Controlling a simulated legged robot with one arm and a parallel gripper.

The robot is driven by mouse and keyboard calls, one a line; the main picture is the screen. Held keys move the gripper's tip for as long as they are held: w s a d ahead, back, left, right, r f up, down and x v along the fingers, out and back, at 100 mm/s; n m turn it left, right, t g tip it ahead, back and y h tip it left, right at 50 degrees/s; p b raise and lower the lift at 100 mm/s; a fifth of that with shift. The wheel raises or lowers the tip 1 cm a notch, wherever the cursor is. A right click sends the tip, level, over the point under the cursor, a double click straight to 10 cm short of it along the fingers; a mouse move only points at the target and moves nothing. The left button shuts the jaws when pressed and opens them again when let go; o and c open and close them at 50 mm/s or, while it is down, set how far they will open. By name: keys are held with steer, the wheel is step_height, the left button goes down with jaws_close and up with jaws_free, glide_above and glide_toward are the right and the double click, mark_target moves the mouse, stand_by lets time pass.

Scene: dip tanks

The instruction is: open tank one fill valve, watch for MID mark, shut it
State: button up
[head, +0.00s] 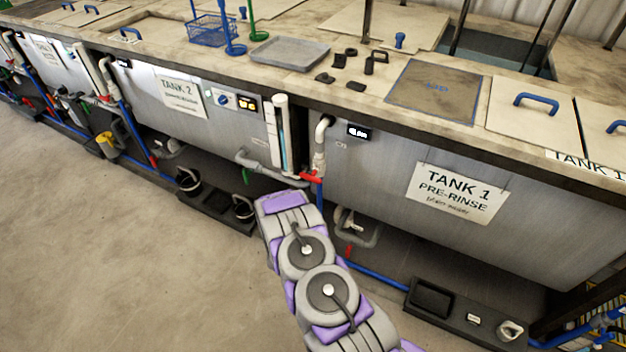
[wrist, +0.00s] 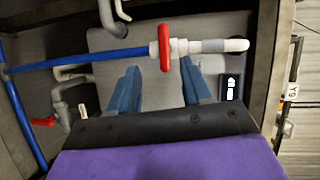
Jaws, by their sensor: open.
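The tank one (head: 440,200) front carries a sign (head: 456,193) reading "TANK 1 PRE-RINSE". A red valve handle (head: 311,177) sits on the blue and white pipe at its left end. In the wrist view the red handle (wrist: 165,47) lies crosswise to the pipe. My gripper (wrist: 160,78) is open and empty, its two blue fingers pointing towards the handle, which appears just beyond the fingertips. In the head view my arm's end hides the fingers. A white upright gauge tube (head: 282,135) stands left of the pipe; I cannot read a MID mark.
A small lit display (head: 358,131) is on tank one's upper left. A second red handle (wrist: 42,121) is on a lower pipe. Grey pipework and a black tray (head: 465,318) lie along the tank's foot. The concrete floor (head: 120,250) at left is clear.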

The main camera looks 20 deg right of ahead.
steer(key=s+f+t+h, duration=0.1)
steer(key=s+f, duration=0.1)
steer(key=m, duration=0.1)
glide_toward(309, 180)
steer(key=b+x, duration=0.1)
steer(key=x, duration=0.2)
steer(key=b+x, duration=0.1)
steer(key=x, duration=0.2)
steer(key=d+b+x, duration=0.1)
steer(key=x, duration=0.3)
steer(key=shift+s+f, duration=0.2)
steer(key=shift+s, duration=0.05)
steer(key=shift+w, duration=0.3)
steer(key=shift+w+a+r+b, duration=0.15)
steer(key=shift+w+a+b, duration=0.15)
steer(key=shift+a, duration=0.15)
steer(key=shift+d, duration=0.7)
steer(key=shift+c, duration=1.5)
steer(key=shift+a, duration=0.45)
steer(key=c, duration=0.5)
jaws_close()
